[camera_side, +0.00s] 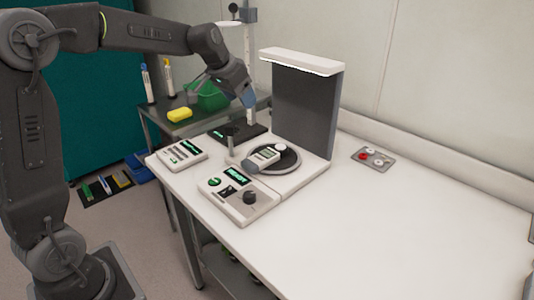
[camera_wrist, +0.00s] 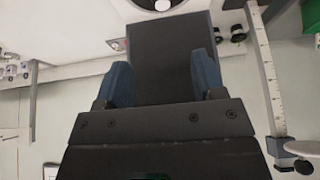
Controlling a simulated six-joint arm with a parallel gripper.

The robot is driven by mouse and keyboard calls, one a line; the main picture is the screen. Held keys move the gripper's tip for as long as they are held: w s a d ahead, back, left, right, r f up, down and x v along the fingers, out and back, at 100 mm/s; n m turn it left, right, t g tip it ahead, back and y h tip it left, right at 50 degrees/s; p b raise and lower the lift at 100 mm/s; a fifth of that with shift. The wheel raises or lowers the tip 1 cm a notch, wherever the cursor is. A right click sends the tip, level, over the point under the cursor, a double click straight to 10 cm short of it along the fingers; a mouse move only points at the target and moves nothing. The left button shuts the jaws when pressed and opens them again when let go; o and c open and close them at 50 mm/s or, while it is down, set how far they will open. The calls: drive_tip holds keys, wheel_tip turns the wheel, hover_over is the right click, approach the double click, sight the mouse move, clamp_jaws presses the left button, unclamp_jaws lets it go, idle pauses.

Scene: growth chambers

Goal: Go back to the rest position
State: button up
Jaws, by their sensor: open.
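My gripper (camera_side: 248,99) is raised above the back left part of the white bench, to the left of the dark upright panel. In the wrist view my gripper (camera_wrist: 162,82) shows two blue fingers spread apart with nothing between them. Beyond the fingers the wrist view shows a dark rectangular surface (camera_wrist: 172,55). No object is held.
On the bench (camera_side: 400,215) stand a control box with a knob (camera_side: 249,197), a smaller display box (camera_side: 182,153) and a handheld meter (camera_side: 262,158) on a round dark plate. The dark panel (camera_side: 300,108) rises behind. A side table holds a yellow sponge (camera_side: 180,115) and green basket (camera_side: 213,97). The bench's right side is mostly clear.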

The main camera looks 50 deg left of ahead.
drive_tip(key=s+d+f, duration=0.1)
drive_tip(key=s+d, duration=0.3)
drive_tip(key=s, duration=0.5)
drive_tip(key=s+d+f, duration=0.1)
drive_tip(key=s+d, duration=0.4)
drive_tip(key=s, duration=0.4)
drive_tip(key=s+d, duration=0.4)
drive_tip(key=s, duration=0.6)
drive_tip(key=n+g, duration=0.6)
drive_tip(key=n, duration=0.5)
hover_over(249, 194)
wheel_tip(249, 194, down, 8)
wheel_tip(249, 194, down, 13)
drive_tip(key=shift+f, duration=0.1)
drive_tip(key=shift+c, duration=0.2)
